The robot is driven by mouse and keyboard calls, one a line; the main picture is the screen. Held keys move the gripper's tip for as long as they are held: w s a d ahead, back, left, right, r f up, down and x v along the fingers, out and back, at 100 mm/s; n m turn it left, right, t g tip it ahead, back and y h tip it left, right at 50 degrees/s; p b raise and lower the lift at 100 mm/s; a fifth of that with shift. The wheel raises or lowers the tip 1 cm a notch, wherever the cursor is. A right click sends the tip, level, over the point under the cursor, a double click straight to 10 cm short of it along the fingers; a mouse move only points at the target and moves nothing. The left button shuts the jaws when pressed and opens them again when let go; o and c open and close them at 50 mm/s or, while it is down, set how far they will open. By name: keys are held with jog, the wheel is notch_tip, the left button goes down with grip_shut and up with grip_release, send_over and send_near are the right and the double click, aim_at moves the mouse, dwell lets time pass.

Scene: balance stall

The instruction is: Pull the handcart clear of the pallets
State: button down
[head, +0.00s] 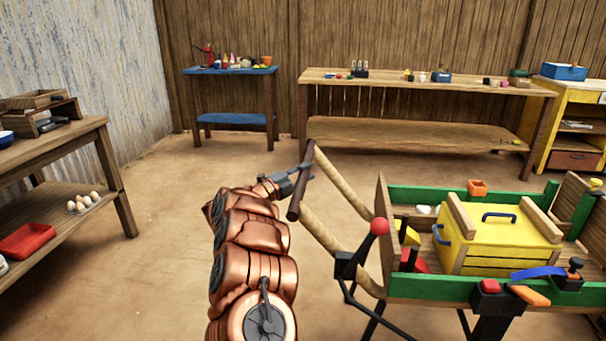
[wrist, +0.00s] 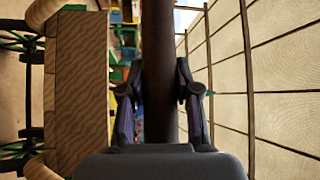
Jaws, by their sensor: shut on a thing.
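The handcart (head: 430,287) stands at the right in the head view, with green side boards, two pale wooden shafts and dark legs. Its dark crossbar (head: 298,197) joins the shaft ends. My gripper (head: 304,172) is shut on this crossbar, which also runs upright between the fingers in the wrist view (wrist: 158,40). The cart bed carries a yellow crate (head: 505,245) with blue handles and several small items. A red-knobbed lever (head: 379,228) stands at its near left corner. I cannot make out any pallets in these views.
Bare floor lies left of and behind the crossbar. A wooden shelf table (head: 122,208) stands at the left. A blue table (head: 228,118), a long wooden bench (head: 330,82) and a yellow cabinet (head: 562,103) stand along the back.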

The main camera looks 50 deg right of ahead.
jog(key=shift+w+a, duration=0.1)
jog(key=shift+w, duration=0.05)
jog(key=c, duration=1.1)
grip_release()
jog(key=shift+a, duration=0.1)
jog(key=o, duration=0.3)
jog(key=v, duration=1.1)
jog(key=shift+a, duration=0.4)
